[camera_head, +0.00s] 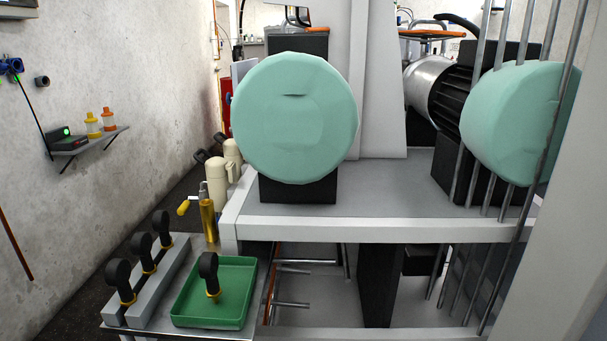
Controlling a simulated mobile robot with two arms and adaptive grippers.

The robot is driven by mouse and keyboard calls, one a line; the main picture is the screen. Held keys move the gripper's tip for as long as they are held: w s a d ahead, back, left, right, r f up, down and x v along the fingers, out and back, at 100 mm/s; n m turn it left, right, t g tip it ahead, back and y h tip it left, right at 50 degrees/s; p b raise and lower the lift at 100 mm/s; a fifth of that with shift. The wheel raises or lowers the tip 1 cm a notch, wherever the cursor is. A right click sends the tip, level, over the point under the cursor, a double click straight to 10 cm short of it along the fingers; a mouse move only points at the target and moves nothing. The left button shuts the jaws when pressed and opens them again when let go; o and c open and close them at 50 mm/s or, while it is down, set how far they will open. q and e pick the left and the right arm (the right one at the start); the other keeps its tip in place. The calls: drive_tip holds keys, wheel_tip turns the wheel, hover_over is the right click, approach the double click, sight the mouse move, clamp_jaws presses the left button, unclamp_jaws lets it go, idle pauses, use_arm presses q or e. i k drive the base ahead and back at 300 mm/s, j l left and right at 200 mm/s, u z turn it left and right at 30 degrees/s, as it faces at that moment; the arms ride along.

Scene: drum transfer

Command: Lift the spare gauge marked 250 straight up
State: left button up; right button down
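Several dark gauges with round heads and yellow collars show at the lower left. Three stand upright in a row along a grey rack: a near one (119,273), a middle one (142,244) and a far one (162,222). Another gauge (208,266) stands upright in a green tray (238,278) right of the rack. The heads look plain black from here, and no number can be read, so I cannot tell which is marked 250. Neither of my grippers is in view.
The rack (172,262) and tray share a metal shelf (210,333).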

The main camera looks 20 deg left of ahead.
sight(116, 272)
drive_tip(key=u, duration=1.6)
drive_tip(key=k, duration=0.45)
